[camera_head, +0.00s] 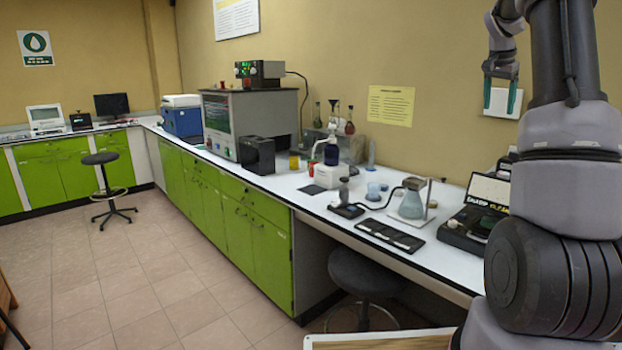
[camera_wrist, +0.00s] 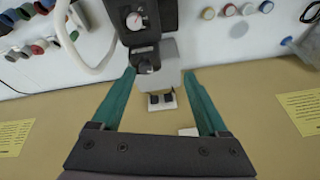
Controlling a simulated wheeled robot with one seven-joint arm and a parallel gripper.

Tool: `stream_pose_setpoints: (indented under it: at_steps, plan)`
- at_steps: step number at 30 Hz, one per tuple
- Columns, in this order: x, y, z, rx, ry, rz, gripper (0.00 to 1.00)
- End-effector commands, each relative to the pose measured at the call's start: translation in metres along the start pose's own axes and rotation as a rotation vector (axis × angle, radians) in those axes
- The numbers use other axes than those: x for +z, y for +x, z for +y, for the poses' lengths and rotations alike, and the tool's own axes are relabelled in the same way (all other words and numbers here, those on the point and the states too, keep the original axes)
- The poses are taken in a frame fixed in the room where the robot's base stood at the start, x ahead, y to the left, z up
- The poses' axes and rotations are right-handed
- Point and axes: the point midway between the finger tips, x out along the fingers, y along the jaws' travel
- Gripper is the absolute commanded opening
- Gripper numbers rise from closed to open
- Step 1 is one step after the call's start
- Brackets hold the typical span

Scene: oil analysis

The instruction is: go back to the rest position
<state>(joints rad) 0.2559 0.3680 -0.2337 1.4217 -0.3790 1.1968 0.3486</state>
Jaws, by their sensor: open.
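My gripper (camera_head: 500,88) is raised in the upper right of the head view, above the bench and in front of the tan wall. Its two green fingers point down and stand apart with nothing between them. In the wrist view my gripper (camera_wrist: 158,100) also shows open, with a green finger on each side. Behind the fingers there are a grey and black device (camera_wrist: 150,50) and the tan wall. No held object shows in either view.
A white bench (camera_head: 300,190) runs along the wall, carrying a large grey machine (camera_head: 250,115), a flask (camera_head: 411,204) and a black case (camera_head: 480,215). A stool (camera_head: 365,275) stands at the bench's front. Open tiled floor (camera_head: 150,280) lies left.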

Motion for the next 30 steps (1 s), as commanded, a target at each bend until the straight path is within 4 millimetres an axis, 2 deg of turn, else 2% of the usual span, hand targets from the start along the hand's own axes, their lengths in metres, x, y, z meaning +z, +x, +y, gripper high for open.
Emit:
stream_pose_setpoints:
  at_steps: [1,6,11,15,21,24,27,30]
  plan:
    - [0.023,-0.026,-0.001,-0.045,-0.032,-0.008,0.77]
    - [0.102,-0.087,0.006,-0.176,-0.147,-0.038,0.77]
    - [0.182,-0.132,0.024,-0.291,-0.266,-0.054,0.77]
    - [0.253,-0.159,0.051,-0.384,-0.372,-0.056,0.77]
    - [0.346,-0.174,0.098,-0.496,-0.516,-0.045,0.77]
    - [0.380,-0.172,0.119,-0.534,-0.572,-0.036,0.77]
    - [0.402,-0.168,0.134,-0.558,-0.611,-0.028,0.77]
    - [0.413,-0.166,0.142,-0.571,-0.630,-0.024,0.77]
